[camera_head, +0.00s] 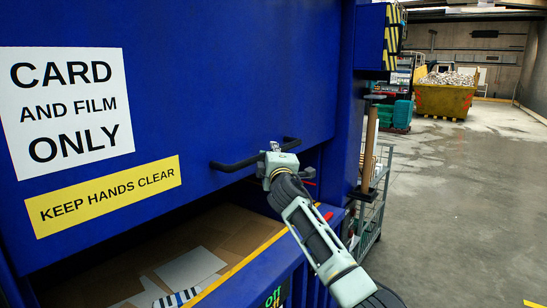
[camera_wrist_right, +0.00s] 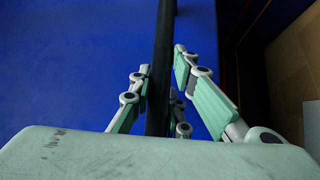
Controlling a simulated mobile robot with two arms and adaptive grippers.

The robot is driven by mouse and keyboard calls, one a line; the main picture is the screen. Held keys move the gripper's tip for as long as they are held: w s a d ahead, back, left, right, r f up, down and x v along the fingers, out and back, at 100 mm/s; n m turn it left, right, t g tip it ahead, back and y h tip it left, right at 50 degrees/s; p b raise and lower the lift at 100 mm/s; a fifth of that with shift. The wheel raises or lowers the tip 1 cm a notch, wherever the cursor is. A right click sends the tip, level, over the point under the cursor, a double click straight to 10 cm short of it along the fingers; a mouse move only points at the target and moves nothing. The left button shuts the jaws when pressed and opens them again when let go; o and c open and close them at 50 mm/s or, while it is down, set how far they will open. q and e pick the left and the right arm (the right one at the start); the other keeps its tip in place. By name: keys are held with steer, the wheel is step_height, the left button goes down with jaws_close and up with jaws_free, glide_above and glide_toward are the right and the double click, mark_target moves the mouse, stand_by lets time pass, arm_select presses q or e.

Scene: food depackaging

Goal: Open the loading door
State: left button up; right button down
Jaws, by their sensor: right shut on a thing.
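The blue loading door (camera_head: 240,70) fills the left of the head view and carries a white "CARD AND FILM ONLY" sign and a yellow "KEEP HANDS CLEAR" sign. Its black bar handle (camera_head: 235,165) is near the lower right edge. My right gripper (camera_head: 276,152) is shut on the handle. In the right wrist view, the dark handle (camera_wrist_right: 163,30) runs between the fingers of the gripper (camera_wrist_right: 162,75), with the blue door behind. An opening shows below the door's lower edge. My left gripper is not in view.
Flat cardboard (camera_head: 215,235) lies inside the opening, behind a yellow-edged blue front wall (camera_head: 240,290). A metal trolley (camera_head: 375,205) stands right of the machine. A yellow skip (camera_head: 443,100) is far back. The concrete floor (camera_head: 460,210) at right is clear.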

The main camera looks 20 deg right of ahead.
steer(key=shift+r, duration=0.45)
steer(key=c, duration=1.7)
jaws_free()
steer(key=shift+f, duration=0.1)
steer(key=shift+o, duration=0.2)
steer(key=shift+f, duration=0.1)
steer(key=shift+f, duration=0.1)
steer(key=shift+s+f, duration=0.15)
steer(key=shift+s, duration=0.5)
steer(key=s+a+f, duration=0.1)
steer(key=s, duration=0.9)
steer(key=shift+s+a+f, duration=0.15)
steer(key=shift+s+a, duration=0.1)
steer(key=shift+s, duration=0.05)
